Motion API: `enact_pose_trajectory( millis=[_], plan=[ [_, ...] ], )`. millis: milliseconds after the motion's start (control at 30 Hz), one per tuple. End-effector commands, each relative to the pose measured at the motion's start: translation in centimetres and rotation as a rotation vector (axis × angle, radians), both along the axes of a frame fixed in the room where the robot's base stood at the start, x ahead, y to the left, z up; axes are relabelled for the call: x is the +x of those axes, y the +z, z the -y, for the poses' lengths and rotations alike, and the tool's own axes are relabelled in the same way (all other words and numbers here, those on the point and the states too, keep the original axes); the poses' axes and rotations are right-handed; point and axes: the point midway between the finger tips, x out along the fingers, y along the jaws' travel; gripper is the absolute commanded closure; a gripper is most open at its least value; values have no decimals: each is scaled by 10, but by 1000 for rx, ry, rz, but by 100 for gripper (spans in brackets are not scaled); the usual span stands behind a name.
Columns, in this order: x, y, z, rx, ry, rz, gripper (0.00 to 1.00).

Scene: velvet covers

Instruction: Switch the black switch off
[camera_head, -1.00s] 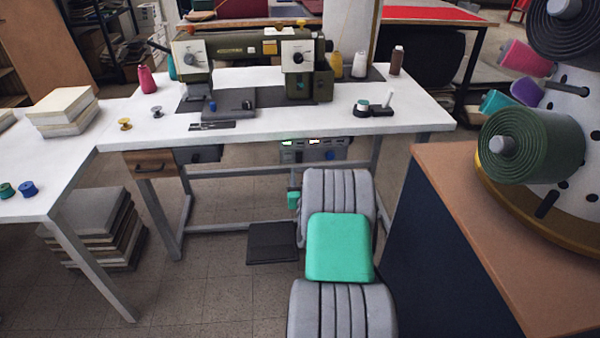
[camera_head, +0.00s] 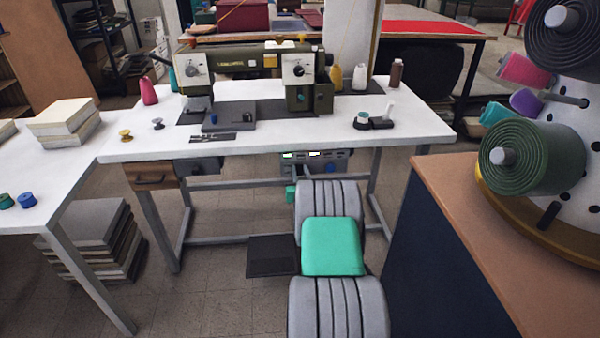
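A grey control box (camera_head: 330,161) hangs under the front edge of the white sewing table (camera_head: 270,149), with small bright spots on its front. I cannot make out a black switch on it for certain. My grey and teal arm (camera_head: 333,247) reaches forward to just below and in front of this box. A small teal part near the arm's end (camera_head: 291,193) shows left of the grey link. My gripper's fingers are too small and too much covered by the arm to make out, so neither their opening nor any contact with the box can be told.
A green sewing machine (camera_head: 255,65) stands on the table. A brown-topped cabinet (camera_head: 470,215) with thread spools (camera_head: 530,150) is close on the right. A dark pedal plate (camera_head: 272,255) lies low under the table. Book stacks (camera_head: 95,240) stand at left.

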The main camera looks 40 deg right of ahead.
Motion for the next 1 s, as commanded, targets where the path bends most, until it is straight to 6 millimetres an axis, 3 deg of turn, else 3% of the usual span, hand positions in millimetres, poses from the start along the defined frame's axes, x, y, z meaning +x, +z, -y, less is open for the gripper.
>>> enact_pose_trajectory(
  millis=[300, 667, 1000],
  plan=[
    [0, 0, 0, 0, 0, 0, 100],
    [0, -6, 0, -12, 0, 15, 100],
    [-1, -16, 0, -102, 1, 149, 100]
  ],
)
